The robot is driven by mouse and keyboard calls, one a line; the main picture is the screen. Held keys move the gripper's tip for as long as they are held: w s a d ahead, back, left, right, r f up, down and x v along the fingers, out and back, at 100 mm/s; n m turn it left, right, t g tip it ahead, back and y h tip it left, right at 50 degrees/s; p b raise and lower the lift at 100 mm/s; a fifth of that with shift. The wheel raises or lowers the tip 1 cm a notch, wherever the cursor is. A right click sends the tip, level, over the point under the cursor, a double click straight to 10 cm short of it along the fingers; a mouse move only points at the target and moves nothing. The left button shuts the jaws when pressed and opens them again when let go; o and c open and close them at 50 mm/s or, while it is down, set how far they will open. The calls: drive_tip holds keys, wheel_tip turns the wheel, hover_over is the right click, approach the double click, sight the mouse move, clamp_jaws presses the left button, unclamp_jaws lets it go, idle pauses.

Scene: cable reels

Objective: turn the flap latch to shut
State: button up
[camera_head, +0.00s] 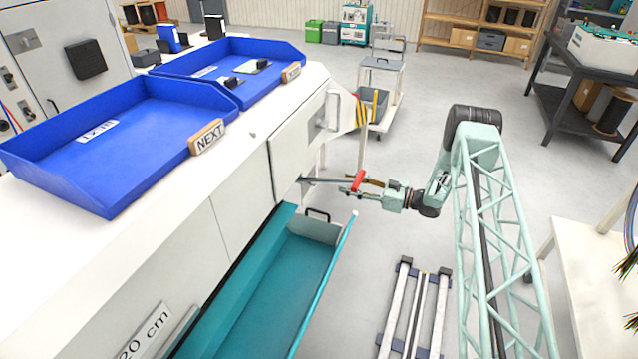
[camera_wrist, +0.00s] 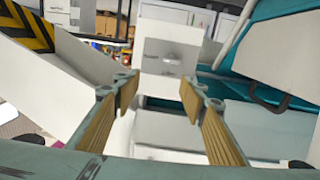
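My gripper (camera_head: 355,184) is off the right side of the white bench, above the teal drawer's far end. In the wrist view its two tan-padded fingers (camera_wrist: 160,95) stand apart with nothing held between them. A pale panel (camera_wrist: 160,38) lies ahead between the fingers, with a small grey fitting (camera_wrist: 172,57). The latch's exact position is unclear. A white flap-like panel (camera_head: 290,150) is on the bench side.
The teal drawer (camera_head: 270,290) stands open below my gripper, with a black handle (camera_head: 318,215). Blue trays (camera_head: 110,185) sit on the bench. A yellow-and-black striped edge (camera_wrist: 28,25) is close on the left in the wrist view. A trolley (camera_head: 385,85) stands behind.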

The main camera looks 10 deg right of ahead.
drive_tip(key=shift+s+a+f+y, duration=0.1)
drive_tip(key=shift+s+f+y, duration=0.3)
drive_tip(key=shift+s+f, duration=0.7)
drive_tip(key=shift+a, duration=0.15)
drive_tip(key=b+x, duration=0.1)
drive_tip(key=x, duration=1.2)
drive_tip(key=shift+a, duration=0.25)
drive_tip(key=shift+w+f, duration=0.1)
drive_tip(key=shift+c, duration=0.7)
drive_tip(key=c, duration=0.7)
